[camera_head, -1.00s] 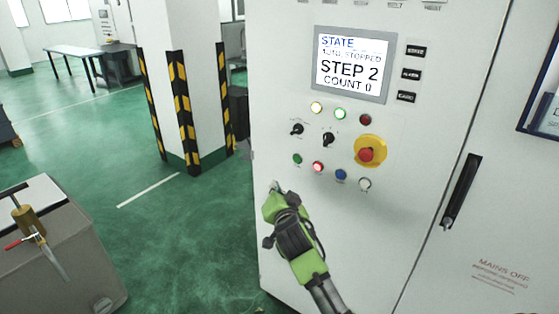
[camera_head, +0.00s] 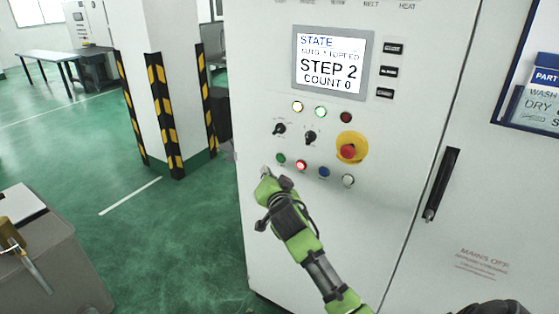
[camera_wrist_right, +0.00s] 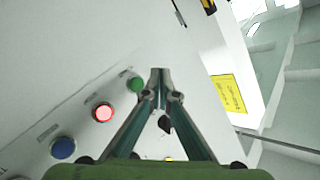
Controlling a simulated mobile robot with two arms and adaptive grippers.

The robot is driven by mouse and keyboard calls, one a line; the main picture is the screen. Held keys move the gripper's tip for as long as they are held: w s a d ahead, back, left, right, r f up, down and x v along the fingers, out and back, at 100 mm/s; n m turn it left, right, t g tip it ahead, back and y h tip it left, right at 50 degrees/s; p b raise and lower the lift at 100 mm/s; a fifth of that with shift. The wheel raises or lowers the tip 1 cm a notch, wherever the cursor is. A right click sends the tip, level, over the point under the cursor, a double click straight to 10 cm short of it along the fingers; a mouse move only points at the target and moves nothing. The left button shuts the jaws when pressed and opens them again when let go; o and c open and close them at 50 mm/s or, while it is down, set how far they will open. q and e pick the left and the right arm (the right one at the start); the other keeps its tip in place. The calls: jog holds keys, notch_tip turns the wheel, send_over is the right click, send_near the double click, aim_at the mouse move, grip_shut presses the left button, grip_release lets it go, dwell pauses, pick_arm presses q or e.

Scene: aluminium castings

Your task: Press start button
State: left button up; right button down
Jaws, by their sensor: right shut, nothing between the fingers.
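The white control cabinet (camera_head: 330,230) carries a screen (camera_head: 330,62) reading STEP 2, COUNT 0 and AUTO STOPPED. The green button (camera_head: 281,159) is leftmost in the lower row, beside a lit red button (camera_head: 301,165). My right gripper (camera_head: 266,172) is shut and empty, its tip just left of and below the green button. In the right wrist view the fingertips (camera_wrist_right: 159,73) meet to the right of the green button (camera_wrist_right: 135,85). I cannot tell whether they touch the panel. My left gripper is not in view.
A red emergency stop (camera_head: 348,152) on a yellow base, a blue button (camera_head: 324,172), a white button (camera_head: 348,180) and dark rotary switches (camera_head: 310,137) sit close by. A striped pillar (camera_head: 165,110) stands left. Green floor (camera_head: 180,240) is open between it and the cabinet.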

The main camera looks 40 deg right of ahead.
aim_at(280, 159)
jog(key=shift+w+d, duration=0.3)
jog(key=shift+d, duration=0.4)
jog(key=shift+w+d, duration=0.25)
jog(key=shift+d, duration=0.4)
jog(key=shift+w+d, duration=0.3)
jog(key=shift+d, duration=0.4)
jog(key=shift+w+d, duration=0.15)
jog(key=shift+d, duration=0.25)
